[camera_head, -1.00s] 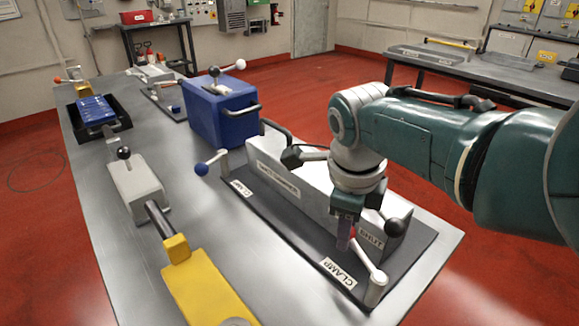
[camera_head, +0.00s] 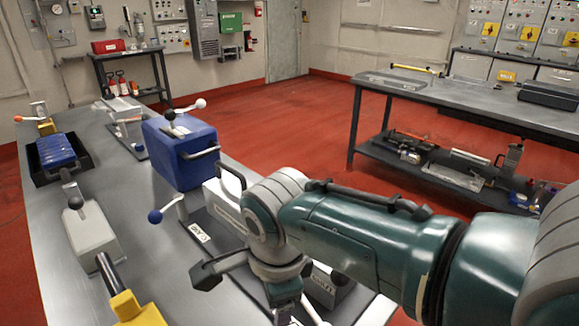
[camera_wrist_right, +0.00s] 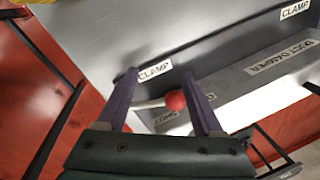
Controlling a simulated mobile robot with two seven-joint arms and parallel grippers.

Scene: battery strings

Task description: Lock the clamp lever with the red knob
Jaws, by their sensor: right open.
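The red knob (camera_wrist_right: 175,100) shows in the right wrist view, on the end of a pale lever rod (camera_wrist_right: 150,104). My right gripper (camera_wrist_right: 159,77) is open, with its two purple fingers either side of the knob. The knob appears nearer the right-hand finger; contact cannot be told. A CLAMP label (camera_wrist_right: 155,70) lies by the fingertips. In the head view, part of the pale lever (camera_head: 312,312) shows at the bottom edge; the red knob is hidden or out of frame there. The grey duct damper box (camera_head: 225,208) is partly behind my right arm. My left gripper is out of view.
A second lever with a blue knob (camera_head: 155,216) stands at the box's far end. A blue case (camera_head: 182,152), a grey block with a black knob (camera_head: 90,235) and a yellow tool (camera_head: 135,312) are on the table. A rear bench (camera_head: 470,105) stands at the right.

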